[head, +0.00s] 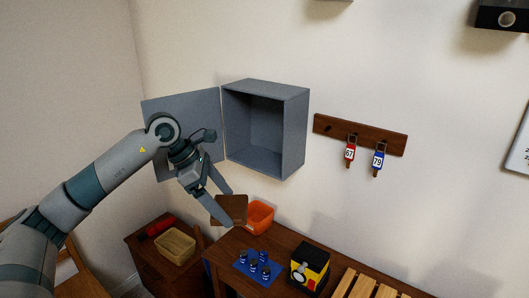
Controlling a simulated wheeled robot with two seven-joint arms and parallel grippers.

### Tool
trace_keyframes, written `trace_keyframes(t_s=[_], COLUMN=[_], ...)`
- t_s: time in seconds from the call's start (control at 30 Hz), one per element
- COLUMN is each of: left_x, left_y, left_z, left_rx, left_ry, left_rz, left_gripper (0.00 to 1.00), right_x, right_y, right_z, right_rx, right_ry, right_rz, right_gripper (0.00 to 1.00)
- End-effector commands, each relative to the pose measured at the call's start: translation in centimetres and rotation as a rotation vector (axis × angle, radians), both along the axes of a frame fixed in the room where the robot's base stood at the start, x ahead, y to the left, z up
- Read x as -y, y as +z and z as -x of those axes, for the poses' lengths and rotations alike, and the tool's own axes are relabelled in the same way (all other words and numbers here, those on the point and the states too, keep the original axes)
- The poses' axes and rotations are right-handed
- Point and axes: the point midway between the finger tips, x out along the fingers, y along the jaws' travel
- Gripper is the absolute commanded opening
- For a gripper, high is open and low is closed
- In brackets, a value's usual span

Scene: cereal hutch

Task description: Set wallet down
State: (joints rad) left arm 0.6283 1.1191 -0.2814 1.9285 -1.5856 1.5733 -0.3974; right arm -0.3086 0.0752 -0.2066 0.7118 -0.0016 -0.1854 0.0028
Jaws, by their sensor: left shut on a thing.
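The wallet (233,209) is a flat brown piece. My left gripper (225,207) is shut on it and holds it in front of an orange bin (259,217), partly covering the bin's left side. The wallet appears to be above the left end of the brown wooden table (228,256); how far above it I cannot tell. My right gripper is not in view.
An open grey wall cabinet (265,130) looks empty, its door swung left behind my arm. A rack (360,134) holds red and blue tags. Small dark jars stand on a blue mat (244,268), beside a black-yellow box (310,265). A tan basket (174,246) sits lower left.

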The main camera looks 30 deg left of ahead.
Motion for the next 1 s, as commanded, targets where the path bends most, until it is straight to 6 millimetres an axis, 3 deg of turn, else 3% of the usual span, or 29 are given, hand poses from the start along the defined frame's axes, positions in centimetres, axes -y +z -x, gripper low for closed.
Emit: trace_keyframes(t_s=[0.03,0.1,0.33,0.5,1.0], left_x=[-1.4,-3.1,-6.7,-7.5,-7.0], left_y=[2.0,3.8,7.8,8.5,8.6], left_z=[-0.2,-0.4,-0.8,-0.8,-1.0], left_rx=[0.003,0.003,0.0,-0.002,-0.004], left_ry=[0.095,0.218,0.481,0.535,0.536], left_rz=[-0.003,-0.002,0.002,0.002,0.003], left_gripper=[0.64,0.64,0.64,0.64,0.64], right_x=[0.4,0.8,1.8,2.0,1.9], right_y=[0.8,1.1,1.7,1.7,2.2], right_z=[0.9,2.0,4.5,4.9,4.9], right_rx=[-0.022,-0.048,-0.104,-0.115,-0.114], right_ry=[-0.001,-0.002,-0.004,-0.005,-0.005], right_rz=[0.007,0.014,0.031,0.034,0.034], right_gripper=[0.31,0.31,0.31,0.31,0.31])
